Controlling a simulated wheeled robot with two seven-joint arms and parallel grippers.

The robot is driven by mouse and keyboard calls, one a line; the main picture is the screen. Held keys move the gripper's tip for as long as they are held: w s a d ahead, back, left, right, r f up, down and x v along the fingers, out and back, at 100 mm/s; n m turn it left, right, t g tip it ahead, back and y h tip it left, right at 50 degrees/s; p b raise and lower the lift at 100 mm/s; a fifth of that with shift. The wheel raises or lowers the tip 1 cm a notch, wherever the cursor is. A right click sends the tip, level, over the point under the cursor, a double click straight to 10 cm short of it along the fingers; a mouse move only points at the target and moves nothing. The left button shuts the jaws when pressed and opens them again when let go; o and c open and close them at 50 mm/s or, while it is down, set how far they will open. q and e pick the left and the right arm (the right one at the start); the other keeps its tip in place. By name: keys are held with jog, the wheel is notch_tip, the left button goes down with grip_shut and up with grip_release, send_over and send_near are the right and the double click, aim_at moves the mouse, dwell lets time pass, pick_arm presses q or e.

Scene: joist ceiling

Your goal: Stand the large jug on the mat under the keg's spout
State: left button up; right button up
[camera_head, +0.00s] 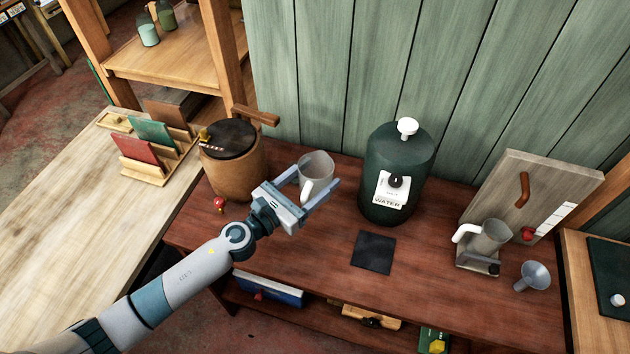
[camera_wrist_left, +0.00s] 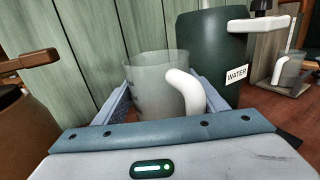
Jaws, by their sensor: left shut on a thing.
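A translucent grey jug with a white handle (camera_head: 316,172) is between the fingers of my left gripper (camera_head: 308,186), which is shut on it. The jug is upright; in the left wrist view it (camera_wrist_left: 150,80) fills the space between the fingers, handle toward the camera. Whether its base touches the table is hidden. The black square mat (camera_head: 374,252) lies on the table in front of the keg. Nothing stands on the mat. My right gripper does not show.
A second jug with a white handle (camera_head: 488,236) stands on a small stand at the right, beside a funnel (camera_head: 533,275) and a grey board (camera_head: 530,190). A wooden barrel (camera_head: 232,165) stands left of my gripper. The table between gripper and mat is clear.

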pick_arm(q)
jog(key=shift+r, duration=0.4)
jog(key=shift+s, duration=0.1)
dwell(0.5)
jog(key=shift+a+r, duration=0.1)
jog(key=shift+a, duration=0.05)
jog(key=s+a+r+n+t+y+b, duration=0.2)
jog(key=s+a+n+y+b, duration=0.2)
jog(key=a, duration=0.6)
jog(key=s+a+r+n+t+y+b, duration=0.2)
jog(key=s+a+n+t+y+b, duration=0.1)
jog(key=s+a+y, duration=0.5)
jog(key=s+a+n+b, duration=0.1)
jog(key=s+a, duration=0.1)
jog(key=shift+s+a+n+y, duration=0.15)
jog(key=shift+s+n+y, duration=0.15)
jog(key=shift+n, duration=0.1)
jog(key=shift+f, duration=0.1)
